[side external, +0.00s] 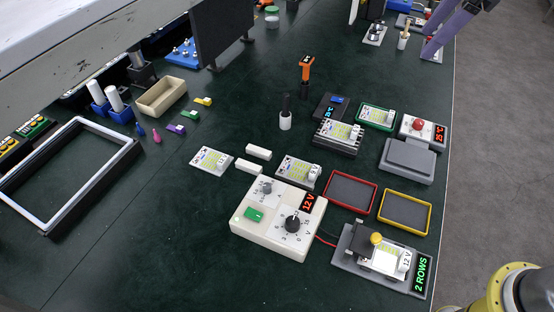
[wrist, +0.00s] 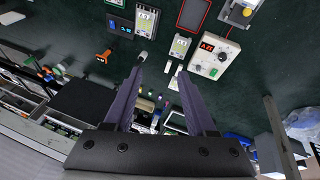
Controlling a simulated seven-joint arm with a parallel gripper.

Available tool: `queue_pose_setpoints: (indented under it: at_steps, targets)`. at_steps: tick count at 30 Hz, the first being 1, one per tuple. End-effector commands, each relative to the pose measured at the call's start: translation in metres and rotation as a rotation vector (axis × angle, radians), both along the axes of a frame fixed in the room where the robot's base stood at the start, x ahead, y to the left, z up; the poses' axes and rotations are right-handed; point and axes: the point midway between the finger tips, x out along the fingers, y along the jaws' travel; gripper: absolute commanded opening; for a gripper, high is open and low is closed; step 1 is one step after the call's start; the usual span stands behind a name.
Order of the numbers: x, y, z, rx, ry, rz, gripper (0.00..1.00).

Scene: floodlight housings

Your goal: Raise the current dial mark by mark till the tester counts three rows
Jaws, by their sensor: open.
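The cream power box (side external: 247,238) stands on the green table with a red display (side external: 308,202) reading 12 V. It has a large black dial (side external: 292,224) marked V, a smaller grey dial (side external: 265,187) and a green switch (side external: 254,214). The small dial's setting is too small to read. The tester (side external: 345,262) holds a white-and-yellow board under a yellow-knobbed clamp, and its green display (side external: 422,274) reads 2 ROWS. My gripper (wrist: 161,67) is open and empty, its purple fingers well away from the power box (wrist: 213,58). In the side view, purple fingers show at the top right.
Red (side external: 329,190) and yellow (side external: 383,211) rimmed trays lie empty behind the tester. Boards and white blocks lie behind the box. A black-tipped post (side external: 285,120) and an orange-handled tool (side external: 306,68) stand further back.

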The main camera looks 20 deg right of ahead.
Motion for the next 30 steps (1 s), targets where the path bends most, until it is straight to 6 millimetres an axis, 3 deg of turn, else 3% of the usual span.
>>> queue_pose_setpoints:
  at_steps: [3,9,13,18,22,30]
  targets:
    - [0.038,0.044,-0.020,-0.037,0.046,0.125,0.56]
    - [0.081,0.123,-0.073,-0.093,0.119,0.307,0.56]
    - [0.093,0.176,-0.121,-0.124,0.172,0.399,0.56]
    - [0.089,0.228,-0.184,-0.162,0.243,0.481,0.56]
    - [0.076,0.246,-0.218,-0.190,0.292,0.519,0.56]
    - [0.068,0.254,-0.243,-0.200,0.306,0.538,0.56]
